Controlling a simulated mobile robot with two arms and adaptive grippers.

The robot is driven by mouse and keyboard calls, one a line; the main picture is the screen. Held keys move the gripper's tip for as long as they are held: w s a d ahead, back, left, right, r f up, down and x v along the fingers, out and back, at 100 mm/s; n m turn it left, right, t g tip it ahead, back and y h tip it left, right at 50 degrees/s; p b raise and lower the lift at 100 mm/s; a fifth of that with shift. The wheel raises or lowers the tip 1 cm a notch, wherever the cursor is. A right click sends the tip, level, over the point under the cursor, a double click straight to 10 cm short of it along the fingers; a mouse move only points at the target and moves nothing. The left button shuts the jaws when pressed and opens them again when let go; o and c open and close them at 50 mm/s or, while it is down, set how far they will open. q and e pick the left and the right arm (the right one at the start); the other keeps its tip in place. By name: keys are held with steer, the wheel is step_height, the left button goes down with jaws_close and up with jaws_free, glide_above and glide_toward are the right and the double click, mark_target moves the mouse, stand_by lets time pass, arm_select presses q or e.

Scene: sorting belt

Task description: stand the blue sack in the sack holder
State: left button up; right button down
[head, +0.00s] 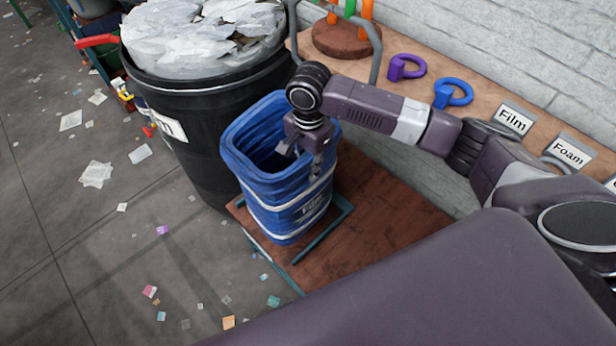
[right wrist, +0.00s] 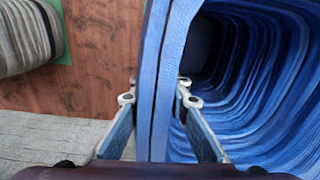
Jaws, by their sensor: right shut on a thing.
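The blue sack (head: 285,205), open at the top with pale bands and a printed label, stands nearly upright on a reddish-brown board. My right gripper (head: 302,155) reaches down from above at the sack's right rim. In the right wrist view, the two fingers (right wrist: 157,95) are on either side of the sack's folded blue wall (right wrist: 165,60), shut on it. A teal metal frame (head: 325,236) shows at the sack's foot. I cannot tell whether it is the sack holder, or whether the sack's base sits inside it. My left gripper is out of view.
A black bin (head: 190,130) full of pale scraps stands close beside the sack at left. The board (head: 385,215) is clear right of the sack. Litter covers the floor.

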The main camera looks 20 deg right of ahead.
mark_target(308, 155)
step_height(308, 155, down, 4)
steer(key=shift+f, duration=0.15)
steer(key=c, duration=1.8)
jaws_free()
step_height(308, 155, up, 12)
steer(key=shift+s+r, duration=0.1)
